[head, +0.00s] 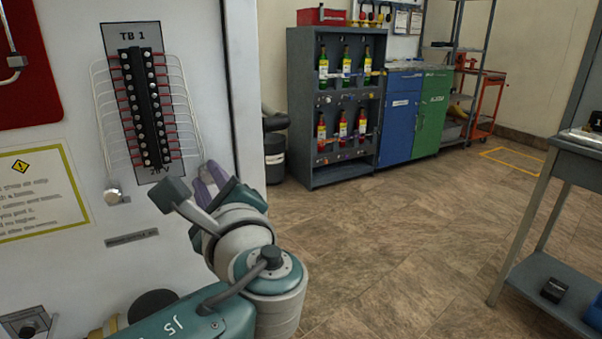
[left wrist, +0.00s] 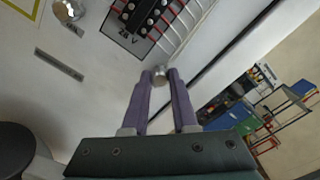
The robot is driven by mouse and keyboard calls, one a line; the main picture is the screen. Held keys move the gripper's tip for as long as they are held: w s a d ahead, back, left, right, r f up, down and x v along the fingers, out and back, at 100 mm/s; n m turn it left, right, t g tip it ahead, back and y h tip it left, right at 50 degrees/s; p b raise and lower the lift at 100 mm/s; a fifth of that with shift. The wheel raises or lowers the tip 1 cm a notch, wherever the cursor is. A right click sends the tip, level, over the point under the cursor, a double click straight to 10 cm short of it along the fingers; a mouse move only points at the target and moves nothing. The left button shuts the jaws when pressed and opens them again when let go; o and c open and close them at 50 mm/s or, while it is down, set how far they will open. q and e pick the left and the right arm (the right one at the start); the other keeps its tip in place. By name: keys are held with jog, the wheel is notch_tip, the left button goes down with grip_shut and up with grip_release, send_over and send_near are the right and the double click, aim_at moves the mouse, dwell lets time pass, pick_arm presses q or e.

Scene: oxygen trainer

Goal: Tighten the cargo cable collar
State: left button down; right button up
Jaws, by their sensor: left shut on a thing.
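My left gripper (head: 207,178) is in front of the white panel, just right of the terminal block's lower end. In the left wrist view its purple fingers (left wrist: 160,82) are shut on a small round metal piece (left wrist: 159,75), seemingly the cable collar. The fingers hide part of it, and its threads and seating cannot be seen. In the head view the fingers and hand hide this piece. A similar silver round fitting (head: 116,195) sits on the panel below left of the terminal block; it also shows in the left wrist view (left wrist: 68,10). My right gripper is not in view.
The TB 1 terminal block (head: 146,108) has thin wires on both sides. A yellow-bordered placard (head: 40,190) and red panel (head: 25,70) are at left. A grey bottle rack (head: 300,100) and blue cabinet (head: 401,115) stand behind. Open floor lies right of my arm, before a workbench (head: 570,145).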

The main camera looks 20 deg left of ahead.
pick_arm(q)
jog(key=shift+f, duration=0.15)
jog(key=c, duration=0.7)
grip_release()
jog(key=v, duration=1)
jog(key=shift+w, duration=0.1)
